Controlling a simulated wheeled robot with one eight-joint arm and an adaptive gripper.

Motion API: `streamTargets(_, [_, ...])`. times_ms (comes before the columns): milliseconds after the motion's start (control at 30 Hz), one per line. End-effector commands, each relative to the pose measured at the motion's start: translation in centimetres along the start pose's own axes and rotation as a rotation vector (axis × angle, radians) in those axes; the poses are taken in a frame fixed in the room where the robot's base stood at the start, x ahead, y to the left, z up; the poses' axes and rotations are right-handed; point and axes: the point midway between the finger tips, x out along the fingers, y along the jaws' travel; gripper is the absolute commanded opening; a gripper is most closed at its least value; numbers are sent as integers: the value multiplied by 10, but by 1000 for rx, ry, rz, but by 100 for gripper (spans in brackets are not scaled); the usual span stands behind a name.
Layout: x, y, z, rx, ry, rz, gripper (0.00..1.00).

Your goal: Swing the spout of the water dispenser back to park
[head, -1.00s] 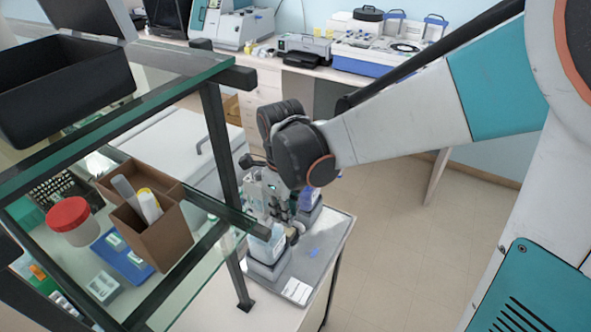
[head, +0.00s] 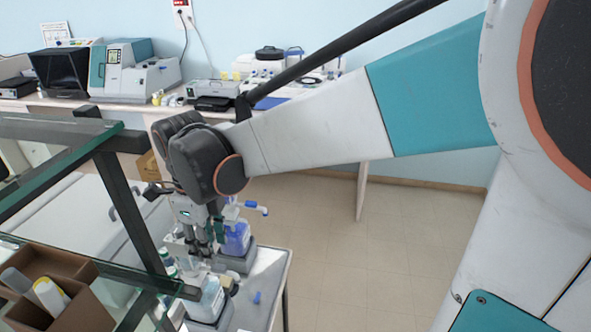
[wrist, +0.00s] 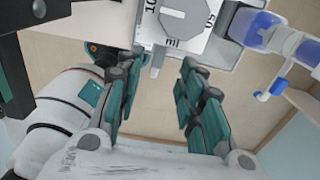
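A clear bottle with blue liquid (head: 237,240) stands on a dark base on the grey bench, just right of my gripper. A white-and-blue spout (head: 256,208) sticks out to the right above it. In the wrist view a bottle with blue liquid (wrist: 252,28) is at the upper right, with a blue-tipped spout (wrist: 272,90) hanging off its side. I cannot read which bottle is the water dispenser. My gripper (wrist: 160,75) is open, with nothing between its teal fingers; the spout is apart from them, to the right. In the head view my arm partly hides the gripper.
A second bottle with pale blue liquid (head: 208,300) stands nearer on the bench. A glass shelf frame (head: 120,190) with a brown box (head: 75,312) is close on the left. A white block with dial-like marks (wrist: 182,22) lies beyond the fingers. Floor is free on the right.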

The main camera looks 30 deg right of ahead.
Motion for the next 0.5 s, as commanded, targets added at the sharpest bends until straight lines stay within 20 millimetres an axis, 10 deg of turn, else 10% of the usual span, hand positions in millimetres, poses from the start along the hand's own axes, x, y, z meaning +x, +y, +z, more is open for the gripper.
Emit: streamTargets(500, [-47,1,-2,0,0,0,35])
